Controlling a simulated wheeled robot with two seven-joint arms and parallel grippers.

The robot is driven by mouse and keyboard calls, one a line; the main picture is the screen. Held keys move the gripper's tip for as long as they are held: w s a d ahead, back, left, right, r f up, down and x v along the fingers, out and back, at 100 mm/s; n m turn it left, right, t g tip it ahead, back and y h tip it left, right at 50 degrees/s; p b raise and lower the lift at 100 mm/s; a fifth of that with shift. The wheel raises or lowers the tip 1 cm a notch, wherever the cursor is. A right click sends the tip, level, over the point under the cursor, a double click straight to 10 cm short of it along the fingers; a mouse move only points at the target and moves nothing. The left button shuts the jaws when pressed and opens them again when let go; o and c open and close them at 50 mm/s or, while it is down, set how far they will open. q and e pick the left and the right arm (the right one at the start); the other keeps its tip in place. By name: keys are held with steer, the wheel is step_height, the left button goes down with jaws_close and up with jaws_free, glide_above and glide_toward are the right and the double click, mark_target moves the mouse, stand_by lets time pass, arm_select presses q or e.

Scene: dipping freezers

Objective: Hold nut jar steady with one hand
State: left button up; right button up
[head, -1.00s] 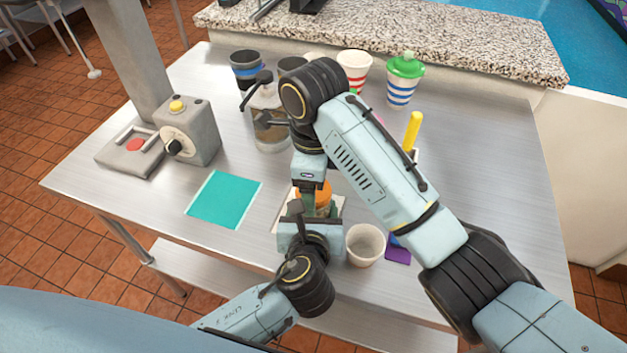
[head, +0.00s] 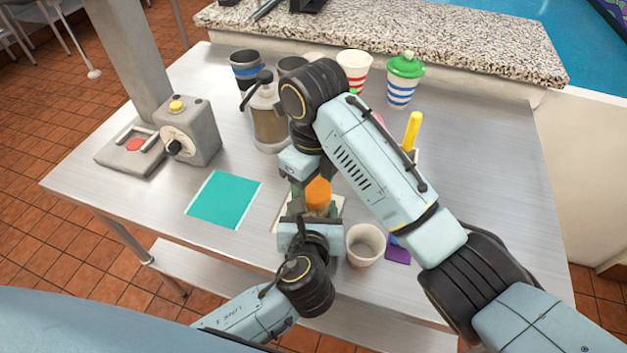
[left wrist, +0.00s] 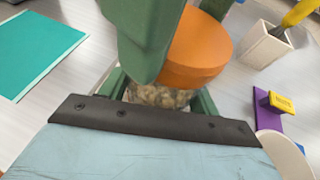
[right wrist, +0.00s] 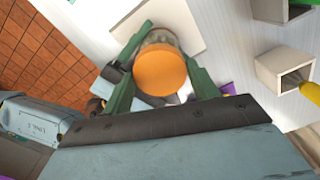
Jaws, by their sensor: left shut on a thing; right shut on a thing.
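The nut jar (head: 319,211) stands upright on a pale square mat (head: 282,219) near the front of the steel table. Its orange lid (head: 317,192) is on top. My left gripper (left wrist: 160,95) is shut on the jar body, and nuts show through the clear wall between its green fingers. My right gripper (right wrist: 160,72) is above, its green fingers shut on either side of the orange lid, which also shows in the right wrist view (right wrist: 160,70). In the left wrist view, a green finger of my right gripper hides part of the lid. My right forearm covers part of the table in the head view.
An empty white cup (head: 365,246) stands just right of my left gripper. A purple piece (head: 397,254) lies beyond it. A pump bottle (head: 268,122), striped cups (head: 403,82) and a grey machine (head: 188,132) stand farther back. A teal sheet (head: 224,199) lies left of the mat.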

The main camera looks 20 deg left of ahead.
steer(key=o, duration=1.2)
steer(key=shift+c, duration=1.4)
steer(key=n, duration=0.5)
steer(key=shift+n, duration=0.4)
steer(key=shift+c, duration=0.3)
steer(key=c, duration=0.9)
steer(key=shift+o, duration=0.2)
steer(key=m, duration=0.6)
